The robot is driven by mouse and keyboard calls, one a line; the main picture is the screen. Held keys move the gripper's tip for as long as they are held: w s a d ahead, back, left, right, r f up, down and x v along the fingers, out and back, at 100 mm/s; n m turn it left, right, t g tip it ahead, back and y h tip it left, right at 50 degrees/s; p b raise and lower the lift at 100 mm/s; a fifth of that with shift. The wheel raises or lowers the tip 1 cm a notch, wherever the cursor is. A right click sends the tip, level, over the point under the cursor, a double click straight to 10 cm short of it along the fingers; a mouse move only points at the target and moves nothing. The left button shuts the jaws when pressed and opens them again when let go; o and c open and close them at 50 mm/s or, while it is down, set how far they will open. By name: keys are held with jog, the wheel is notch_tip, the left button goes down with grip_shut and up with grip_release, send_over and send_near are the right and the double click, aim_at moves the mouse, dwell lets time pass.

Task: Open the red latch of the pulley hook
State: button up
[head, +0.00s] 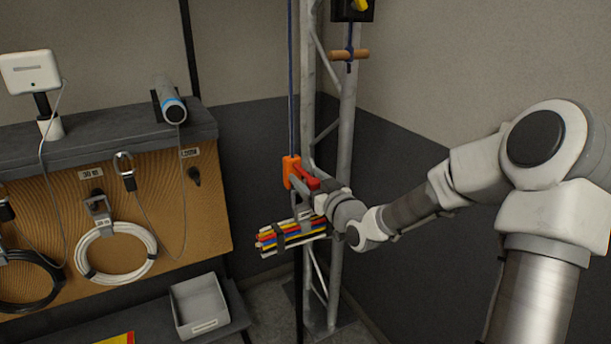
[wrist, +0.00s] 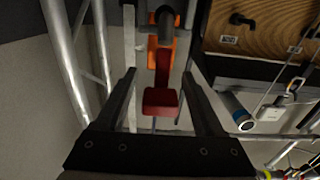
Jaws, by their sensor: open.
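The orange pulley hook (head: 291,169) hangs on the blue rope in front of the truss. Its red latch (head: 306,176) sticks out on its right side in the head view. In the wrist view the red latch (wrist: 161,101) shows as a dark red block on a narrow arm below the orange body (wrist: 154,53). My gripper (wrist: 159,76) is open, with one finger on each side of the latch and visible gaps to both. In the head view my gripper (head: 303,192) is at the hook, partly covering it. A bundle of coloured cables (head: 290,236) hangs just below.
The metal truss (head: 347,130) stands close behind the hook. A wooden handle (head: 348,54) is higher on it. To the left are a panel with a white cable coil (head: 115,228), a grey bin (head: 199,306) and a shelf with a blue-ended cylinder (head: 170,103).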

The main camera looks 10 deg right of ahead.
grip_shut()
dwell(0.5)
dwell(1.0)
